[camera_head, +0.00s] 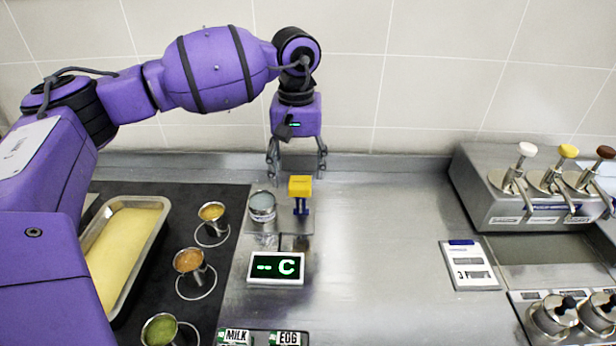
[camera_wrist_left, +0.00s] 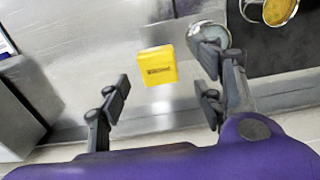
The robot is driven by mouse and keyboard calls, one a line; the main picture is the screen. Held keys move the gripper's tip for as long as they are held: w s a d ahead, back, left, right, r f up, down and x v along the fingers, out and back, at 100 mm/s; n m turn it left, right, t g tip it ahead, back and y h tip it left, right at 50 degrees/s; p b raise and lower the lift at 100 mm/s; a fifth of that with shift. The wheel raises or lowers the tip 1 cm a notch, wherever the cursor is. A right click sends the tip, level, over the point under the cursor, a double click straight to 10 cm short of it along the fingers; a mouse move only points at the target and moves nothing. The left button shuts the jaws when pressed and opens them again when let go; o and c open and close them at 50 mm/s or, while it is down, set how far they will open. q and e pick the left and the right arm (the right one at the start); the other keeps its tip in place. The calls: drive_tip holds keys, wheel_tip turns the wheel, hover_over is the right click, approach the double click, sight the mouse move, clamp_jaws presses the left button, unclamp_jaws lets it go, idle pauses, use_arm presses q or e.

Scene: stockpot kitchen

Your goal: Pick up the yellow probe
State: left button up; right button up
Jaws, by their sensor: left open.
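The yellow probe (camera_head: 300,187) stands upright on a dark blue stand on the steel counter, to the right of a small metal cup (camera_head: 262,206). In the left wrist view, the probe's yellow top (camera_wrist_left: 157,66) lies beyond the fingers and between them sideways. My left gripper (camera_head: 296,165) is open and empty, pointing down above and a little behind the probe. Its spread fingers (camera_wrist_left: 165,95) also show in the left wrist view, not touching the probe. The right fingers overlap the cup's rim (camera_wrist_left: 208,33) in that view. My right gripper is not in view.
A display reading "-- C" (camera_head: 276,268) stands in front of the cup. Ring-held sauce cups (camera_head: 189,262) and a yellow-filled tray (camera_head: 163,218) are at left. A pump dispenser (camera_head: 480,200) is at right. The counter middle is clear; a tiled wall rises behind.

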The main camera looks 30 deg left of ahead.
sight(300, 182)
use_arm(q)
wheel_tip(300, 182, down, 5)
drive_tip(key=shift+w+r+p, duration=0.15)
drive_tip(key=shift+r+p, duration=0.05)
drive_tip(key=shift+p, duration=0.15)
use_arm(e)
drive_tip(key=shift+w+r, duration=0.45)
drive_tip(key=shift+r, duration=0.1)
use_arm(q)
drive_tip(key=shift+c, duration=0.5)
drive_tip(key=c, duration=1.2)
use_arm(e)
drive_tip(key=shift+w+a, duration=0.1)
drive_tip(key=shift+w, duration=0.2)
use_arm(q)
drive_tip(key=shift+r, duration=0.1)
